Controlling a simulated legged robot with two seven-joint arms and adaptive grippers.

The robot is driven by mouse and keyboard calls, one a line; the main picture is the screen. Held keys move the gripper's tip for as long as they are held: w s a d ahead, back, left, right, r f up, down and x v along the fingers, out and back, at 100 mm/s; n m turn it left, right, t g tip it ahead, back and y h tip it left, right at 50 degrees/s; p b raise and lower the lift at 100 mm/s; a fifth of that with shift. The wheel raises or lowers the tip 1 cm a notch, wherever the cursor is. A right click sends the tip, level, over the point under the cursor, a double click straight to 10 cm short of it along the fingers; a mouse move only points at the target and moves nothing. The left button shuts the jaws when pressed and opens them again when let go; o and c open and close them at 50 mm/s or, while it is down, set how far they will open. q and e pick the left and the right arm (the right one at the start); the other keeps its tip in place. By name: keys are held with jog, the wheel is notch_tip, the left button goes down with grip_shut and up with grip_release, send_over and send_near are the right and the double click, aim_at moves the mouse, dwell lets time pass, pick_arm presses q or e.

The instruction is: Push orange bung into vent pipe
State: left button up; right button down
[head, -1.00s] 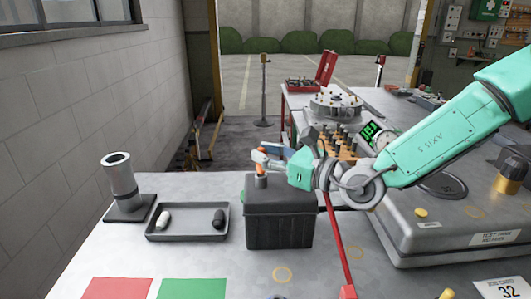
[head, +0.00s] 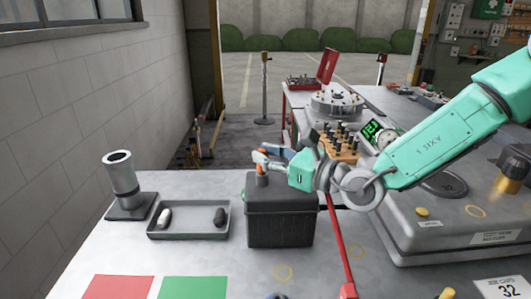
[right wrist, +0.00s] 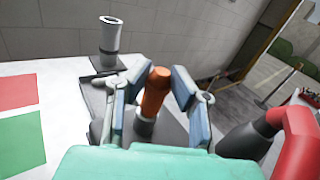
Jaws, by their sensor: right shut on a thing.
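The orange bung (head: 261,153) stands upright at the mouth of the short grey vent pipe (head: 262,180) on top of the dark grey box (head: 281,220). My right gripper (head: 262,160) is shut on the bung from the right side. In the right wrist view the bung (right wrist: 155,90) sits between the fingers, with the pale vent pipe (right wrist: 145,127) directly below it. Its lower end meets the pipe; how deep it sits inside cannot be told. My left gripper is not in view.
A shallow dark tray (head: 188,234) with a white and a black piece lies left of the box. A grey cylinder on a base (head: 122,180) stands further left. Red (head: 118,288) and green mats lie in front. A large grey casing (head: 450,225) fills the right.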

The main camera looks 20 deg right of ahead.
jog(key=shift+f, duration=0.35)
jog(key=c, duration=1.3)
grip_release()
